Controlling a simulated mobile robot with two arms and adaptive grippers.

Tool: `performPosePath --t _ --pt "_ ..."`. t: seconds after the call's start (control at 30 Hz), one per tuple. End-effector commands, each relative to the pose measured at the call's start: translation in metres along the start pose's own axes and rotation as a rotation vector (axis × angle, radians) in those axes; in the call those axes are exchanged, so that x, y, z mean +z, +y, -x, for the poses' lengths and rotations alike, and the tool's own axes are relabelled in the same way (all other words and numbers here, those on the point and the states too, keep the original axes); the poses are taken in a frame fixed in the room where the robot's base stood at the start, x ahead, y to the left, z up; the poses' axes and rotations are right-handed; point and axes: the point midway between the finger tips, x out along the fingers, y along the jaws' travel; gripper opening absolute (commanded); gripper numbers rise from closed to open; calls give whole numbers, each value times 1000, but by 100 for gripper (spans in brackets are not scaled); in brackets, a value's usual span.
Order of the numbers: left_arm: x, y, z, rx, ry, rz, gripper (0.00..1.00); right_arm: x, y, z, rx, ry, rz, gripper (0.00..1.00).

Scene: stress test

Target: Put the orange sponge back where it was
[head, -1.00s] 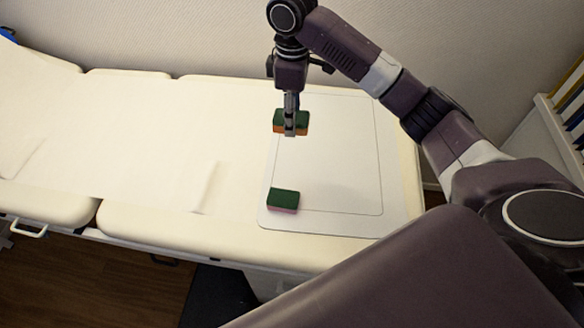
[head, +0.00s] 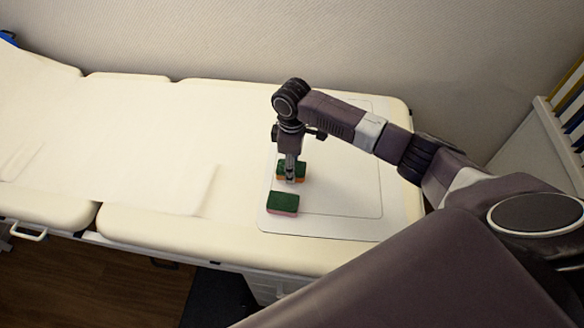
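The orange sponge (head: 302,170), green on top with an orange lower layer, is in the head view over the white board (head: 350,200). My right gripper (head: 290,178) points down and is shut on it, hiding part of it. I cannot tell whether the sponge touches the board. A second sponge (head: 283,204), green on top and pink below, lies on the board just in front of the orange one, with little room between them in the picture. My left gripper is out of view.
The board has a thin outlined border and lies on a cream padded couch (head: 240,245). Its right part is clear. A white paper sheet (head: 110,150) covers the couch to the left. A wall stands behind, and a rack (head: 565,110) is at the far right.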

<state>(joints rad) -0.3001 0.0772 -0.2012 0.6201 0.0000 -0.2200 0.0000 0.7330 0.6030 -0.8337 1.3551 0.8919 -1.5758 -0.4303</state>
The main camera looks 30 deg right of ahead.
Motion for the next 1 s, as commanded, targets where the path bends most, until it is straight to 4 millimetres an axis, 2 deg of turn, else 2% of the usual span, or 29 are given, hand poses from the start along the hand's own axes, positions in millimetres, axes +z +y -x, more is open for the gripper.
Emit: performPosePath --t 0.4,0.43,0.6,0.87,1.0 --pt "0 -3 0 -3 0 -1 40 0 0 -7 1 1 0 20" --pt "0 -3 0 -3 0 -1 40 0 0 -7 2 1 0 40" --pt "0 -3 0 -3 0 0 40 0 0 -7 2 1 0 57" --pt "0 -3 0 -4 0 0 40 0 1 -6 2 1 0 57" --pt "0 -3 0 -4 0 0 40 -1 1 6 2 2 0 57"
